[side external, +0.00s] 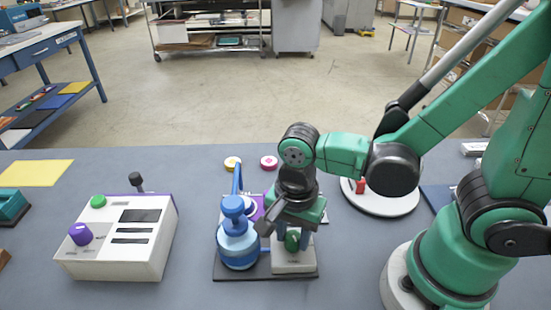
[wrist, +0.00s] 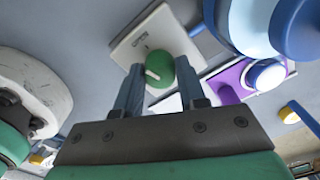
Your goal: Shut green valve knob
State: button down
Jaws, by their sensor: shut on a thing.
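The green valve knob (side external: 292,240) stands on a pale block (side external: 294,262) on a dark base plate. In the wrist view the knob (wrist: 171,73) has a white pointer line, and the pale plate (wrist: 152,38) with small lettering is behind it. My gripper (side external: 291,238) points down over the block, its two blue-grey fingers on either side of the knob. In the wrist view my gripper (wrist: 160,80) is shut on the knob, one finger at each side. The fingers hide part of the knob in the side view.
A blue valve device (side external: 238,240) stands close at the left of the block. A white control box (side external: 120,240) with a purple knob and a green button is further left. A round white plate (side external: 383,200) lies behind at right.

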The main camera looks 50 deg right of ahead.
aim_at(293, 235)
jog(key=n, duration=1)
jog(key=shift+n, duration=2.3)
jog(key=c, duration=0.5)
grip_release()
jog(key=shift+r, duration=2.8)
